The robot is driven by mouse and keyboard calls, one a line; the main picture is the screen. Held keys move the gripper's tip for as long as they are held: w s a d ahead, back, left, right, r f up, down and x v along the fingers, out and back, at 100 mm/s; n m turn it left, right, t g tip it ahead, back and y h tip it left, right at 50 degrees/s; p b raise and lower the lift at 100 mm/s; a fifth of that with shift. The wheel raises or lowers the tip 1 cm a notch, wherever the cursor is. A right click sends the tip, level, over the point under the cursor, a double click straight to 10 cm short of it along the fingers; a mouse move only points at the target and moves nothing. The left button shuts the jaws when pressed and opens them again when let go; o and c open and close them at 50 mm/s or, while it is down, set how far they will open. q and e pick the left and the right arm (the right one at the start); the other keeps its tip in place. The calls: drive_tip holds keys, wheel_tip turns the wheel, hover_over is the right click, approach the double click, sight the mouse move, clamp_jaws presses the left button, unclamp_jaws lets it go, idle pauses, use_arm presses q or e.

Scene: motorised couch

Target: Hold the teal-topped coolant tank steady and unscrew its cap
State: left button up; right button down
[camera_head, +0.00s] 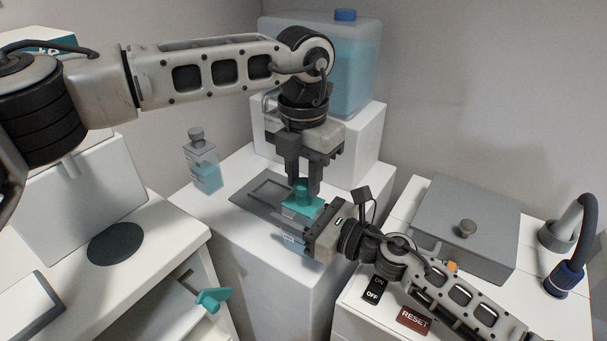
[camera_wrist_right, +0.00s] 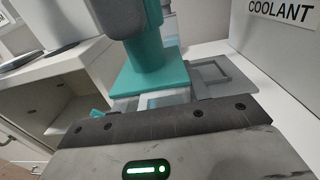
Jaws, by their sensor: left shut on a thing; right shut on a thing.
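The teal-topped coolant tank (camera_head: 297,208) stands upright on a white pedestal in front of a grey tray. Its teal cap (camera_head: 300,186) is on the top, between the fingers of my left gripper (camera_head: 303,184), which points straight down and is shut on it. My right gripper (camera_head: 303,232) comes in from the right and is shut on the tank's body below the teal top. In the right wrist view the teal top (camera_wrist_right: 150,72) rises beyond my right gripper's dark edge. Most of the tank's body is hidden by my right gripper.
A grey-capped bottle (camera_head: 203,165) of blue liquid stands at left on the pedestal. The grey recessed tray (camera_head: 262,190) lies behind the tank. A large blue-capped container (camera_head: 365,65) is at the back. A grey lidded box (camera_head: 467,225), switches and a hose (camera_head: 572,240) are at right.

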use_arm(q)
drive_tip(key=n, duration=1.4)
drive_tip(key=shift+n, duration=0.4)
drive_tip(key=n, duration=0.4)
drive_tip(key=shift+r, duration=0.2)
drive_tip(key=shift+r, duration=0.95)
